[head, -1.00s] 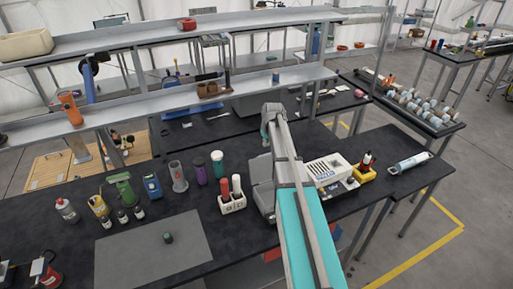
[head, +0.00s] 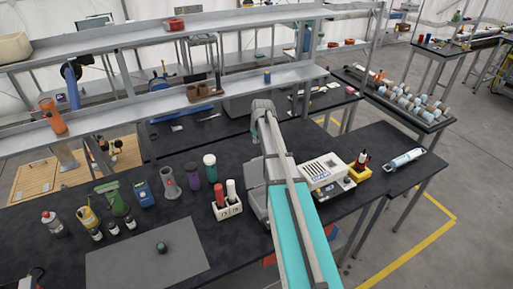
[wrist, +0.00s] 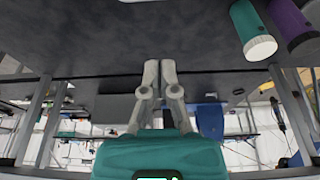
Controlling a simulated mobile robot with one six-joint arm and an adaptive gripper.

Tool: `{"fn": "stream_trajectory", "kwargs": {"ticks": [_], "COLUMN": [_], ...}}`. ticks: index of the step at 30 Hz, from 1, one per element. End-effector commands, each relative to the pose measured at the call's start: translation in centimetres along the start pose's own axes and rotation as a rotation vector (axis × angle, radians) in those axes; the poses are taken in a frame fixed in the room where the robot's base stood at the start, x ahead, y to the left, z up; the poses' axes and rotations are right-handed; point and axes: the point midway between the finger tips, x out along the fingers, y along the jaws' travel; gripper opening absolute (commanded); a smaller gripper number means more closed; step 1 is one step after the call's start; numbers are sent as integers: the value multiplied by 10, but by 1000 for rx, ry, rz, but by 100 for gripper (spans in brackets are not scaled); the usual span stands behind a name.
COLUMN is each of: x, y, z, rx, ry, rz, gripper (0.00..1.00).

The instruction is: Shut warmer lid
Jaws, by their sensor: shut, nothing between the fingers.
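A white vented device (head: 322,172) with a small dark label stands on the dark bench, just right of my arm in the head view. It may be the warmer; I cannot make out a lid or whether one is raised. My arm hides part of the bench to its left. My gripper (wrist: 160,68) shows in the wrist view with its fingertips together, empty, in front of the dark bench surface. In the head view, the arm's far end is above the bench's back edge.
A white holder with red and white bottles (head: 227,207) stands left of my arm. A grey shelf (head: 150,115) runs behind.

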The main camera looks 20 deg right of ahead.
Motion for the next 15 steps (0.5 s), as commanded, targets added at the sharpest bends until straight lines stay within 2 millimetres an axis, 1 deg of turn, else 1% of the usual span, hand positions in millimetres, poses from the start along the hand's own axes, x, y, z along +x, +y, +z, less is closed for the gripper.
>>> {"fn": "stream_trajectory", "kwargs": {"ticks": [8,15], "x": [15,34], "y": [-1,-2], "z": [0,0], "rx": [-2,-2], "ry": [0,0], "rz": [0,-1], "gripper": [0,0]}}
